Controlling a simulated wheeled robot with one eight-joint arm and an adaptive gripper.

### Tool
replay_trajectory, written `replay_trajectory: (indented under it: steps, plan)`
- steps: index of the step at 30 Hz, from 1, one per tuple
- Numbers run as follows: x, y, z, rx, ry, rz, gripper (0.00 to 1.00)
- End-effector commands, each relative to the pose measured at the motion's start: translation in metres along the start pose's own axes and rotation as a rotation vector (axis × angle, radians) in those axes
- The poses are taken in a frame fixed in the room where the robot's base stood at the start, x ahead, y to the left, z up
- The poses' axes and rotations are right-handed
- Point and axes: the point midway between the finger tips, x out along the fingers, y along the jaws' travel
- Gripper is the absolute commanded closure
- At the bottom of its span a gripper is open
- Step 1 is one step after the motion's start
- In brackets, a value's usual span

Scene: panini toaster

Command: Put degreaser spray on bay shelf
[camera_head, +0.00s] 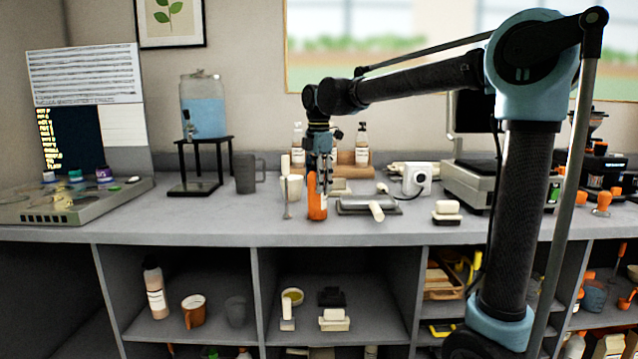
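An orange bottle (316,208), which may be the degreaser spray, stands upright near the counter's front edge. I cannot read a label on it. My gripper (323,187) points down at the bottle's upper part, and its fingers overlap the bottle's top in the picture. I cannot tell whether the fingers are closed on it. Below the counter are open shelf bays. The left bay shelf (180,327) holds a bottle, an orange-brown mug and a grey cup. The middle bay shelf (375,322) holds a small bowl, a dark block and pale items.
On the counter (230,220), a grey mug (248,172) and a blue water dispenser (203,110) stand to the left. A flat grey tool (368,206) lies just right of the bottle. Two pump bottles stand behind. The right bay holds a wooden crate (443,292).

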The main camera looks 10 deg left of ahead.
Motion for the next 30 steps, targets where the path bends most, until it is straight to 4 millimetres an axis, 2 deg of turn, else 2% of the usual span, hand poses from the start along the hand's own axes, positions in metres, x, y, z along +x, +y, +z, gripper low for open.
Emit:
replay_trajectory:
  steps: [11,16,20,30]
  plan:
    - [-0.001,0.0,0.0,0.0,0.0,0.0,0.31]
    - [-0.009,0.0,0.0,0.0,0.0,0.0,0.31]
    - [-0.028,0.0,0.0,0.0,0.0,0.0,0.31]
    - [-0.09,0.0,0.0,0.0,0.0,0.0,0.31]
